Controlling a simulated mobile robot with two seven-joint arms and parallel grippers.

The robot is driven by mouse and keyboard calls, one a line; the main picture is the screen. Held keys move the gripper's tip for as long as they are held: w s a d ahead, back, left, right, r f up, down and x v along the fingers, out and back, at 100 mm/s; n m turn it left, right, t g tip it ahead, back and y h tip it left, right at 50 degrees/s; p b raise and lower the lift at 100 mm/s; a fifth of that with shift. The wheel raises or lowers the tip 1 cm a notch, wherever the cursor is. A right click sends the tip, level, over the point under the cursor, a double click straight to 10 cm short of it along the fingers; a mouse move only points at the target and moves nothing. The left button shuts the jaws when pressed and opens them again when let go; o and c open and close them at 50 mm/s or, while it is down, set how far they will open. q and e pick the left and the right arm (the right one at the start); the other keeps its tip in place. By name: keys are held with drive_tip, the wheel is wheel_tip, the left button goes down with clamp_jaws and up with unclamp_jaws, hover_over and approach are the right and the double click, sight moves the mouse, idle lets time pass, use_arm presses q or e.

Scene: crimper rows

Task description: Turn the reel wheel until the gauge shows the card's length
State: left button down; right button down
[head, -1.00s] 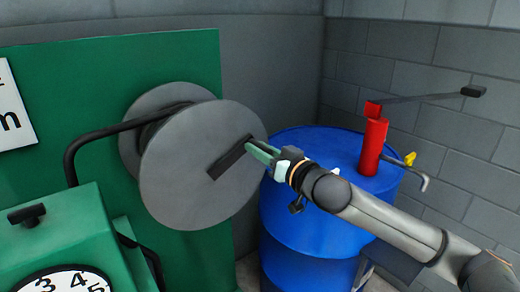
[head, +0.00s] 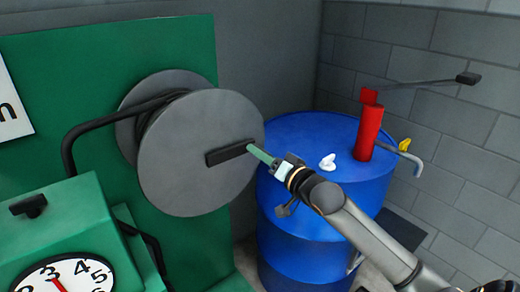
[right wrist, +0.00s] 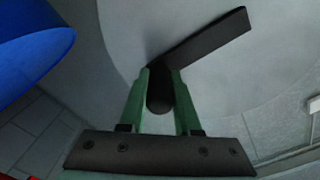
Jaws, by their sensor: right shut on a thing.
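The reel wheel (head: 190,125) is a large grey disc on a green stand, with a dark crank arm (head: 226,156) across its face. My right gripper (head: 262,155) is at the crank's outer end. In the right wrist view its two green fingers (right wrist: 163,100) are shut on the crank's dark knob (right wrist: 160,92). The gauge (head: 75,280) is a white dial at the lower left, cut off by the bottom edge. Its red needle (head: 60,286) points near the 3. The card (head: 10,105) shows only its right end, with part of a letter. My left gripper is out of view.
A blue drum (head: 305,225) stands right of the reel, with a red pump (head: 368,132) and a small white thing (head: 328,162) on top. A black hose (head: 95,130) runs from the reel to the green gauge housing (head: 60,215).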

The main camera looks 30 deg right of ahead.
drive_tip(key=c, duration=0.6)
unclamp_jaws()
drive_tip(key=s+d, duration=0.1)
drive_tip(key=s, duration=1.1)
drive_tip(key=shift+s, duration=0.25)
